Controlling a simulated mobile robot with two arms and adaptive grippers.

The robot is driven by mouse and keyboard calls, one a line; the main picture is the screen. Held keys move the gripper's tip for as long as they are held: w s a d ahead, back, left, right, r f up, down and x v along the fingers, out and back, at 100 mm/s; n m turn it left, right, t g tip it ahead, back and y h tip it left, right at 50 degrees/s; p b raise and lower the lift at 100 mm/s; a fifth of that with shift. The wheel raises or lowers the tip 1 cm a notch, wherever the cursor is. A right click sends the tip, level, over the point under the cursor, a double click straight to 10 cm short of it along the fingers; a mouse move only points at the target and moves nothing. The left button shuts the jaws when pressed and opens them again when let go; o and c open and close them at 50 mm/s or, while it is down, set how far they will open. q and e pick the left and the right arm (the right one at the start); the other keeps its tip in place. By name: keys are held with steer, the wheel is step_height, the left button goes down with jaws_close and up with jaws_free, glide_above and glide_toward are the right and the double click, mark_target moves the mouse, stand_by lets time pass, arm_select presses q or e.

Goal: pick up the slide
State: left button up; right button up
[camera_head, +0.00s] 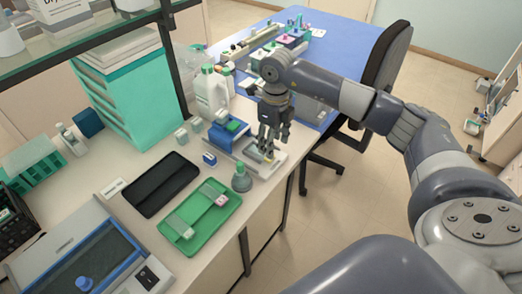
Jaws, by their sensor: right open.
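My right gripper (267,146) comes in from the right and points down over a small pale tray (276,165) near the front edge of the white bench. It is open, with its fingertips close above the tray. A small yellowish patch shows beside the fingertips. I cannot tell whether this is the slide, because the fingers partly cover it. A green tray (184,247) to the left holds a pale, slide-like piece with a pink mark (221,200) and a clear piece. My left gripper is not in view.
A grey-green conical bottle (241,178) stands close left of the gripper. A blue box (229,130), a white jug (211,92) and a black tray (161,184) are nearby. A black chair (388,55) stands beyond my arm. The floor in front is clear.

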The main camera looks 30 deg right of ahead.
steer(key=shift+w+f, duration=0.1)
steer(key=shift+f, duration=0.25)
steer(key=shift+f+p, duration=0.35)
steer(key=shift+p, duration=0.05)
step_height(320, 180, down, 4)
steer(key=shift+p, duration=0.95)
steer(key=shift+f, duration=0.2)
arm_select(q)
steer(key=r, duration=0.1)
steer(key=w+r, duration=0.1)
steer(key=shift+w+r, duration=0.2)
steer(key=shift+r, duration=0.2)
arm_select(e)
steer(key=c, duration=1.2)
